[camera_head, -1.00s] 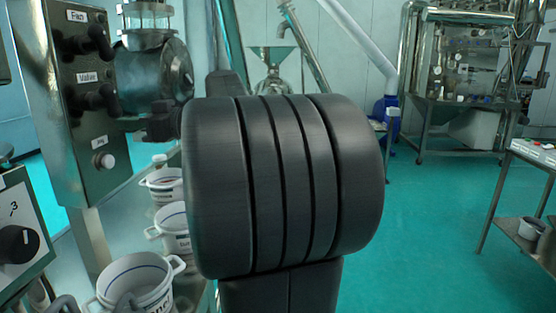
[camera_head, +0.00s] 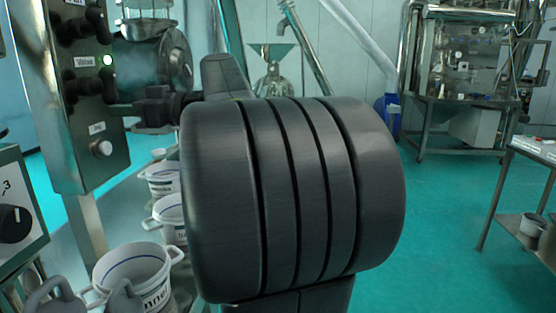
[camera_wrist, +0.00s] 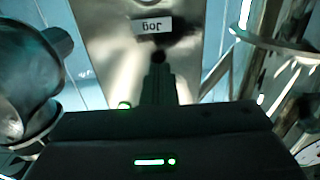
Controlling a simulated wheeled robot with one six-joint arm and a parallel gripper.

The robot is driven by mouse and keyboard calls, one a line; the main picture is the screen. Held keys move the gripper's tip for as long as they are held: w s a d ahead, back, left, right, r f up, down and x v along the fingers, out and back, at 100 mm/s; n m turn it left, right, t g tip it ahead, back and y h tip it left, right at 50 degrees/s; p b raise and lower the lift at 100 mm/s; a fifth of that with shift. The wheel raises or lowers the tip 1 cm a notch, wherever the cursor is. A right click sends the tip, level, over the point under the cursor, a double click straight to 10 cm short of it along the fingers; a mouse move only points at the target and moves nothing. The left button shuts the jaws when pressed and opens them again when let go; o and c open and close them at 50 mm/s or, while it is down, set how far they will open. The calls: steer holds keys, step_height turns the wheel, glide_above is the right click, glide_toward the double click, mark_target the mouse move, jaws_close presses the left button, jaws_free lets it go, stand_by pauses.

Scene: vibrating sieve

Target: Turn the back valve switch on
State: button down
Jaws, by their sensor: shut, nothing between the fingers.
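The metal control panel (camera_head: 85,170) stands at the left in the head view. The black valve switch (camera_head: 103,88) sticks out from it under a "Valve" label, and a green light (camera_head: 108,60) beside that label is lit. My gripper (camera_head: 130,108) is shut and empty, close in front of the valve switch; I cannot tell whether they touch. In the wrist view the gripper fingers (camera_wrist: 158,75) point at the panel (camera_wrist: 100,30), with an upside-down "Jog" label (camera_wrist: 152,25). A green glow (camera_wrist: 125,105) shows at the gripper body's edge. The switch's exact angle is unclear.
Another black switch (camera_head: 95,22) is above and a pale Jog button (camera_head: 102,148) below. A metal drum (camera_head: 158,65) stands right behind the panel. White buckets (camera_head: 130,265) stand below. My large arm joint blocks the middle. Teal floor (camera_head: 440,230) is open at right.

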steer(key=shift+s+r+b, duration=0.6)
steer(key=shift+s+b, duration=0.1)
steer(key=shift+b, duration=0.3)
steer(key=shift+f, duration=0.15)
steer(key=shift+s+f+b, duration=0.15)
steer(key=shift+f+b, duration=0.25)
steer(key=shift+b, duration=0.4)
steer(key=d+b, duration=0.1)
steer(key=d, duration=0.1)
steer(key=d+b, duration=0.1)
steer(key=d, duration=0.1)
steer(key=d+b, duration=0.1)
steer(key=d, duration=0.1)
steer(key=shift+s+f, duration=0.1)
steer(key=shift+s, duration=0.15)
steer(key=shift+a, duration=0.1)
